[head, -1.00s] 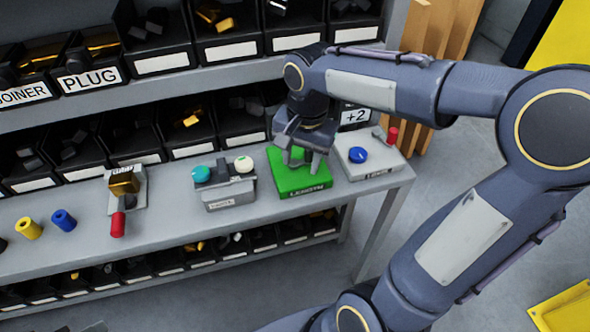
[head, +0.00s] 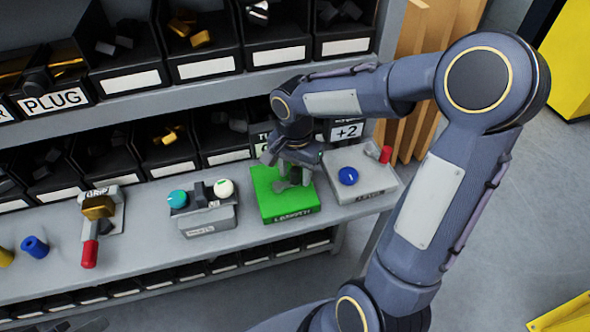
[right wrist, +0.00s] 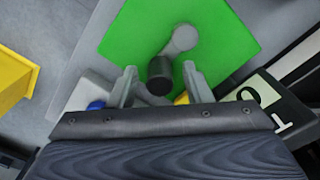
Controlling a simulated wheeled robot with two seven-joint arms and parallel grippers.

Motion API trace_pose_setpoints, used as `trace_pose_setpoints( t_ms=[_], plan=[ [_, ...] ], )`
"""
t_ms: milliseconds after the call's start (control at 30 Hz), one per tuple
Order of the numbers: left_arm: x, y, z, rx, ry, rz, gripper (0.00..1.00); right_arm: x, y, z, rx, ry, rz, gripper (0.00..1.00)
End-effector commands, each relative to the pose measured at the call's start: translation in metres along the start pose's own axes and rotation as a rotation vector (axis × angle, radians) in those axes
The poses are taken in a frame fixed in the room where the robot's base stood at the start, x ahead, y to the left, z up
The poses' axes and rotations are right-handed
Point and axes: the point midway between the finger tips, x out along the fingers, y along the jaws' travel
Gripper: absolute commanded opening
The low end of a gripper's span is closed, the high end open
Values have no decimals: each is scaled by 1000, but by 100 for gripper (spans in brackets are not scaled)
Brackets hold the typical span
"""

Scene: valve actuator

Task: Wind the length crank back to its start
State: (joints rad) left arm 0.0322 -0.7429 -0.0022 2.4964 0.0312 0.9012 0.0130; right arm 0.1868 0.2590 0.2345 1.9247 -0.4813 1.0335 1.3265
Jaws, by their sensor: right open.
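In the right wrist view the crank is a light grey arm (right wrist: 181,40) with a dark round knob (right wrist: 159,72) on the green top (right wrist: 130,42). My right gripper (head: 289,176) points down over the box. In the right wrist view its two fingers (right wrist: 160,84) are apart, with the knob between them; I cannot tell whether either touches it. The head view hides most of the crank behind the gripper. My left gripper is not in view.
A grey box with a blue knob (head: 348,176) and red handle (head: 385,154) stands right of the green box. A grey box with teal (head: 177,198) and white (head: 224,188) knobs stands left. Bins (head: 278,40) line the shelf behind. A red-handled grip lever (head: 90,253) is farther left.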

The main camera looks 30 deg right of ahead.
Motion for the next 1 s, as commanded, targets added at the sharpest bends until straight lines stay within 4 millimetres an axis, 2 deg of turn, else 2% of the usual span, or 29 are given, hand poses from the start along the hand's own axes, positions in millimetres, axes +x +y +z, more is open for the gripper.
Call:
trace_pose_setpoints(
  t_ms=[67, 400, 433, 767, 1000],
  plan=[
    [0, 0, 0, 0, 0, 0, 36, 0, 0, 0, 0, 0, 0, 45],
    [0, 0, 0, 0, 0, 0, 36, 0, 0, 0, -1, 0, 0, 2],
    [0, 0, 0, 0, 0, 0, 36, 0, 0, 0, -1, 0, 0, 0],
    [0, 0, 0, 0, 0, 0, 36, -1, -2, -1, -56, 0, 0, 0],
    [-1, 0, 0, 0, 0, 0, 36, -1, -7, -6, -211, 0, 1, 0]
  ],
)
